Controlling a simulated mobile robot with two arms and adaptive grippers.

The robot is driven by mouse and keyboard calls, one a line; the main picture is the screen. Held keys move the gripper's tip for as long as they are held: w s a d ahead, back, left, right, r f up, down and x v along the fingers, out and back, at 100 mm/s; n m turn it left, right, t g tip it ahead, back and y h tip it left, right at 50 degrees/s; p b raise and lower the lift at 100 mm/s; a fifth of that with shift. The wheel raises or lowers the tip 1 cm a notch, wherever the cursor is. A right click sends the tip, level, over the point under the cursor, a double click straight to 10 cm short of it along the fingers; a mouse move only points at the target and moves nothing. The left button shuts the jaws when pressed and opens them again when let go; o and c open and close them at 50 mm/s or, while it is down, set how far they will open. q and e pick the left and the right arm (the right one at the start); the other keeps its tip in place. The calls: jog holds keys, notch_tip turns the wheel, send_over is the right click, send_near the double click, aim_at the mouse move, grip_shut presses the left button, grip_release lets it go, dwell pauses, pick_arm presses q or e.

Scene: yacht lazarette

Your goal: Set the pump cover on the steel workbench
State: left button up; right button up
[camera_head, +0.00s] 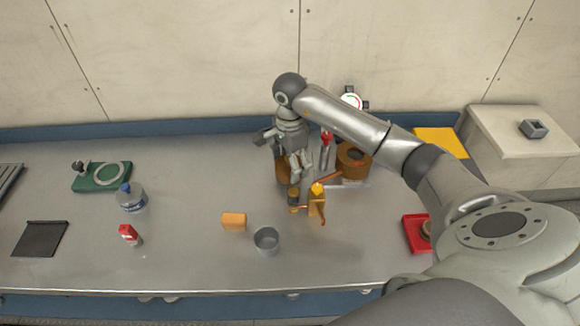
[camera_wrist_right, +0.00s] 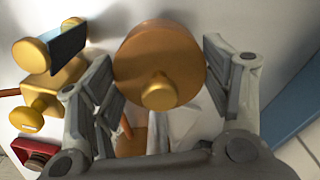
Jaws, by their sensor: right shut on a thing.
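The steel workbench (camera_head: 180,235) is a long grey surface across the head view. My right gripper (camera_head: 291,172) is over its middle, pointing down. In the right wrist view the gripper (camera_wrist_right: 158,72) is shut on a round orange-brown disc with a yellow knob, which I take to be the pump cover (camera_wrist_right: 138,48). In the head view only a brown edge of the cover (camera_head: 282,174) shows, mostly hidden behind the fingers. I cannot tell whether it touches the bench. My left gripper is not in view.
An orange block (camera_head: 234,221) and grey cup (camera_head: 266,240) stand nearer the front. Bare bench lies left of the gripper.

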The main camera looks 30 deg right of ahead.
notch_tip(320, 180, down, 2)
jog(key=shift+s+f+p, duration=0.1)
jog(key=shift+p, duration=0.3)
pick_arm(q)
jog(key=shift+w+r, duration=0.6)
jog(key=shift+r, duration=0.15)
pick_arm(e)
jog(key=shift+f, duration=0.1)
jog(key=shift+f, duration=0.15)
jog(key=o, duration=0.7)
jog(key=shift+f+b, duration=0.1)
jog(key=shift+b, duration=0.2)
jog(key=o, duration=0.5)
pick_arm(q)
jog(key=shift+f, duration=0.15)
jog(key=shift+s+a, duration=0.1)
